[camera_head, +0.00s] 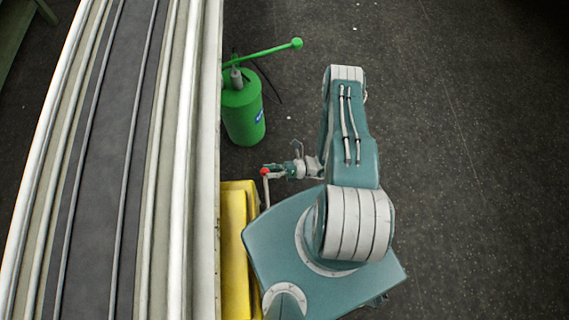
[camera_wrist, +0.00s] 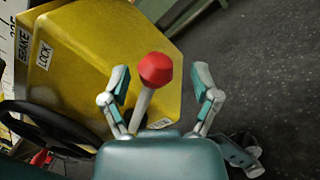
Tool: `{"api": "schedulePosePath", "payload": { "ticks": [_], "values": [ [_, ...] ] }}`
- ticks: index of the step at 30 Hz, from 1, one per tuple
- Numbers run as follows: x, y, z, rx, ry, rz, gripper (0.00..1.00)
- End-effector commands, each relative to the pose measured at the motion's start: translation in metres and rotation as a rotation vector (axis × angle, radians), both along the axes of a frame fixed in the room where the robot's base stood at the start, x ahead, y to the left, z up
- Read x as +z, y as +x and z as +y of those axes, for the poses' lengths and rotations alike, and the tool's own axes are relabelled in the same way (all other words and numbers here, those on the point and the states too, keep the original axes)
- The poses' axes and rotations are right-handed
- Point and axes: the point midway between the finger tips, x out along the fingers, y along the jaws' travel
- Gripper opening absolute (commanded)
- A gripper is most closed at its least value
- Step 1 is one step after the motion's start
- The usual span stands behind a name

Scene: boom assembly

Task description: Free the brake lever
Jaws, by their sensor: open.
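The brake lever is a pale rod with a red knob (camera_wrist: 156,69), standing in front of a yellow box (camera_wrist: 80,60) in the wrist view. My gripper (camera_wrist: 160,85) is open, with one finger on each side of the lever and gaps to both. The knob lies between the fingertips in the picture; I cannot tell the exact depth. In the head view the red knob (camera_head: 265,171) is at the tip of my gripper (camera_head: 270,169), above the yellow box (camera_head: 236,240). Labels reading BRAKE and LOCK are on the box's left side in the wrist view.
A black handwheel (camera_wrist: 50,125) is at the lower left of the wrist view. A green cylinder with a long green handle (camera_head: 243,108) stands behind my gripper in the head view. A long rail structure (camera_head: 110,160) fills the left. The dark floor at right is clear.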

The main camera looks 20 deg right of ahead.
Motion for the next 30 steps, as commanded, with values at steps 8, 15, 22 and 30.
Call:
{"api": "schedulePosePath", "payload": {
  "ticks": [8,15,22,30],
  "values": [
    [-0.007,-0.012,-0.046,-0.007,-0.001,-0.001,0.79],
    [-0.014,-0.023,-0.085,-0.006,-0.001,0.0,0.79],
    [-0.017,-0.029,-0.103,-0.003,-0.001,0.002,0.79],
    [-0.017,-0.029,-0.104,-0.001,-0.001,0.002,0.79]
  ]
}}
